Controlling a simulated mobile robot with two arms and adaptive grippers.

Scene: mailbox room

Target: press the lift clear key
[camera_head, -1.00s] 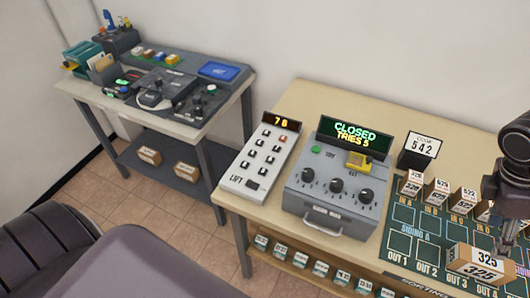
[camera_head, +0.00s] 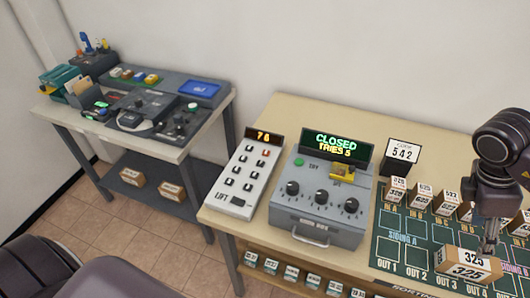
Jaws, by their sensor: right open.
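The lift panel (camera_head: 243,176) is a pale slab marked LIFT, with two columns of small dark keys, one red-orange key (camera_head: 266,153) at its upper right and a wide dark key (camera_head: 238,202) near its bottom. Its display (camera_head: 263,136) reads 76 in amber. Key labels are too small to read, so I cannot tell which is clear. My right gripper (camera_head: 489,248) points down at the far right, just at the box marked 325 (camera_head: 466,255), well away from the panel. Its jaws are open; whether it touches the box is unclear. My left gripper is out of view.
Right of the panel stands a grey dial box (camera_head: 319,214), its screen (camera_head: 336,145) reading CLOSED, TRIES 5. A second table (camera_head: 175,154) with devices stands left, across a gap.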

